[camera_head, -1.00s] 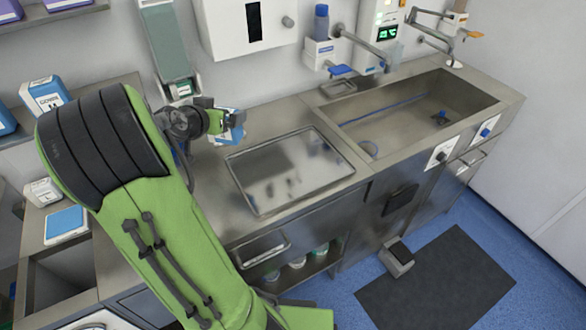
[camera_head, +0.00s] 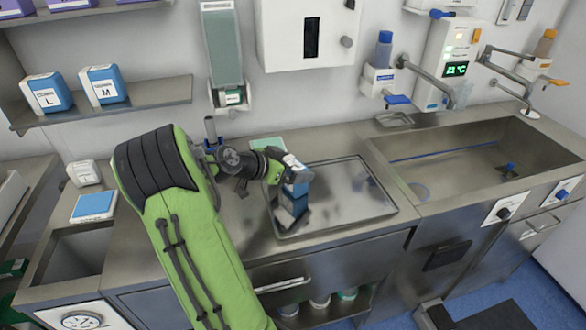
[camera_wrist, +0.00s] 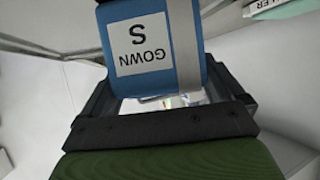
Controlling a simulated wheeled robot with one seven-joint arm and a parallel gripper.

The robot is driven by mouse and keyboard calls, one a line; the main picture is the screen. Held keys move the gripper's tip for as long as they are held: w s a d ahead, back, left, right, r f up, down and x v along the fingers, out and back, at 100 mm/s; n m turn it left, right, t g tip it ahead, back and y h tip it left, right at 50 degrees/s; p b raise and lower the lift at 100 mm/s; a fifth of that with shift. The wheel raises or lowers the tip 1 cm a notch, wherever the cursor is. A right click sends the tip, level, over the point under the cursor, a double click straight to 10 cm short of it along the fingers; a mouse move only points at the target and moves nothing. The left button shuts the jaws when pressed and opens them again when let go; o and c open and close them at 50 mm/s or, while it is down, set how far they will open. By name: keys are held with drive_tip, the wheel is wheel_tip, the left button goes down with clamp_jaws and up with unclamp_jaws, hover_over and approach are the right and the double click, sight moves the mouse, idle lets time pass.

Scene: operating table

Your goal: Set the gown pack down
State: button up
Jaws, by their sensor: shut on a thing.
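The gown pack (camera_head: 297,188) is a small blue block with a white end, held at the end of my arm over the left part of the metal tray (camera_head: 350,222). In the wrist view the gown pack (camera_wrist: 150,45) shows a white label reading "GOWN S", upside down, and a grey band. My gripper (camera_head: 284,178) is shut on it; the jaws also show in the wrist view (camera_wrist: 165,95). A blue reflection of the pack shows in the tray below it. Whether the pack's lower end touches the tray I cannot tell.
A steel sink (camera_head: 480,165) lies right of the tray. Packs marked L (camera_head: 47,93) and M (camera_head: 103,85) stand on the shelf at left. A blue-topped pack (camera_head: 93,206) lies on the left counter. The tray's right part is clear.

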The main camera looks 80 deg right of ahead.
drive_tip(key=shift+r, duration=0.1)
drive_tip(key=o, duration=0.8)
